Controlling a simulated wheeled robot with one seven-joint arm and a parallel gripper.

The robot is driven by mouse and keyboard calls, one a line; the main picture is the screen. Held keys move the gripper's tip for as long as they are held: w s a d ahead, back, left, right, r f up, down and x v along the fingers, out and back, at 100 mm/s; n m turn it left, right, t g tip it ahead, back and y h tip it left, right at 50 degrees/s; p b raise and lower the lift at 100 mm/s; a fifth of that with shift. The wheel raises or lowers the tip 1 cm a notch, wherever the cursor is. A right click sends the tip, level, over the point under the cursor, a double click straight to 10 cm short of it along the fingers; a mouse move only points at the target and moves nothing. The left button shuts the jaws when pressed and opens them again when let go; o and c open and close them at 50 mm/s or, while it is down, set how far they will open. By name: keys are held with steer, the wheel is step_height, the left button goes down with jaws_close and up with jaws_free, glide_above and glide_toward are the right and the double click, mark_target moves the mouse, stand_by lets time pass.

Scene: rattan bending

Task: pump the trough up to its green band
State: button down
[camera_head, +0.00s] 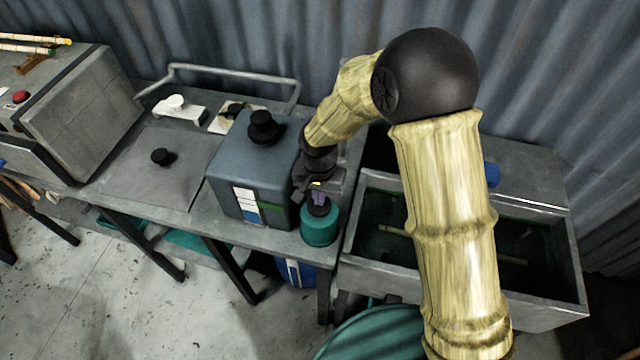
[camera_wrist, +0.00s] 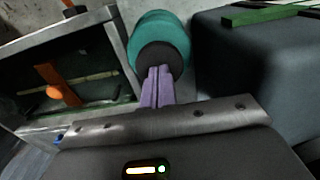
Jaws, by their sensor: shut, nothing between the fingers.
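The grey trough (camera_head: 385,279) stands at the right with dark liquid inside; my arm hides its middle. In the wrist view its rim (camera_wrist: 118,50) shows at the left, with an orange upright and ball (camera_wrist: 54,92) inside. I cannot make out the liquid level against a band there. A teal cylinder with a black top (camera_head: 319,229) stands beside the trough; it also shows in the wrist view (camera_wrist: 150,27). My gripper (camera_head: 319,197) is shut and empty, its purple fingers (camera_wrist: 158,72) pointing at the black top. I cannot tell whether they touch it.
A blue-grey tank (camera_head: 226,183) with a black cap and a white, blue and green marking stands close left of my gripper. A flat plate with a black knob (camera_head: 162,157) lies farther left. A teal round thing (camera_head: 368,336) is below the trough. Corrugated wall stands behind.

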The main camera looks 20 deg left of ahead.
steer(key=shift+s+d+f, duration=0.15)
steer(key=shift+f, duration=0.1)
step_height(320, 180, up, 4)
steer(key=p, duration=0.3)
steer(key=shift+r, duration=0.25)
steer(key=shift+w+r, duration=0.2)
steer(key=shift+r, duration=0.1)
step_height(320, 180, up, 9)
steer(key=b, duration=0.2)
steer(key=shift+r+b, duration=0.2)
steer(key=shift+b, duration=0.1)
steer(key=shift+w, duration=0.1)
steer(key=shift+s, duration=0.25)
steer(key=shift+w, duration=0.1)
